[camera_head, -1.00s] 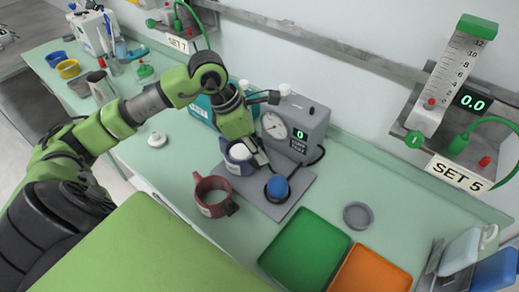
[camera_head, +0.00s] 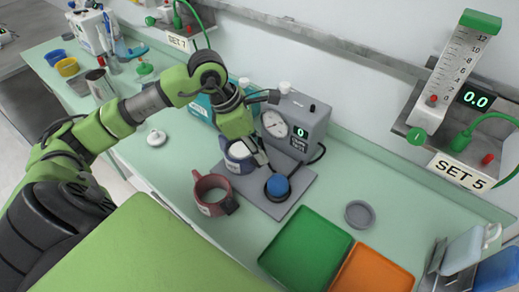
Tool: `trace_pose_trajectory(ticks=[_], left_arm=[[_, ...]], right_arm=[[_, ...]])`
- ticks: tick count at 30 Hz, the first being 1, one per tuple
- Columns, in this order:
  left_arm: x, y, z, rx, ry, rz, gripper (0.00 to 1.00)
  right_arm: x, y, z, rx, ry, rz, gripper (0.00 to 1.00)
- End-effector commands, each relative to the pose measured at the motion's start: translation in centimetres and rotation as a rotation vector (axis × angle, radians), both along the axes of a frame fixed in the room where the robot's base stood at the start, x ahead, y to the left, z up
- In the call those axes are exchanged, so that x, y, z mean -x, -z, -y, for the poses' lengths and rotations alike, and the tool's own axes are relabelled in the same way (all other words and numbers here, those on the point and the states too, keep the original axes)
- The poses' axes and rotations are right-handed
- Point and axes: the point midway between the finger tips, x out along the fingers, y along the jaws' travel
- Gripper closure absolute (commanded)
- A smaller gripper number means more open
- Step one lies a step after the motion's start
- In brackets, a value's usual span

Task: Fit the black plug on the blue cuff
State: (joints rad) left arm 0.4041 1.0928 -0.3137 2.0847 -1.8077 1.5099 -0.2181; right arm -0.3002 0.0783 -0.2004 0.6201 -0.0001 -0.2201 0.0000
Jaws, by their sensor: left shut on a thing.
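The blue cuff (camera_head: 236,163) stands on the grey base plate beside the gauge box (camera_head: 296,128), partly hidden behind my left gripper. My left gripper (camera_head: 263,165) points down at the right side of the blue cuff, its fingers closed. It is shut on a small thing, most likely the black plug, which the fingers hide. I cannot tell whether the plug touches the cuff. My right gripper is not in view.
A blue button (camera_head: 277,186) sits on the base plate close to the gripper. Green (camera_head: 306,248) and orange (camera_head: 371,275) trays and a grey dish (camera_head: 360,214) lie to the right.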

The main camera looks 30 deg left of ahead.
Motion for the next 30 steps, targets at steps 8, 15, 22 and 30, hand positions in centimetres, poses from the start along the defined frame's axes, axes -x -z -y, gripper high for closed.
trace_pose_trajectory(ticks=[8, 15, 22, 30], left_arm=[[-0.01, 0.08, -0.02, -0.001, 0.0, 0.001, 0.96], [0.0, 0.05, 0.0, 0.0, 0.0, 0.0, 0.79], [0.0, 0.06, 0.0, 0.0, 0.0, 0.0, 0.62], [-0.01, -0.24, -0.01, 0.0, 0.0, 0.0, 0.62]], right_arm=[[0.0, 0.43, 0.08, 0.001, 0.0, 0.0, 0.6], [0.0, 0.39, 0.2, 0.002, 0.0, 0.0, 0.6], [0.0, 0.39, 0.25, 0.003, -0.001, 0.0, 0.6], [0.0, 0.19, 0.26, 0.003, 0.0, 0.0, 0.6]])
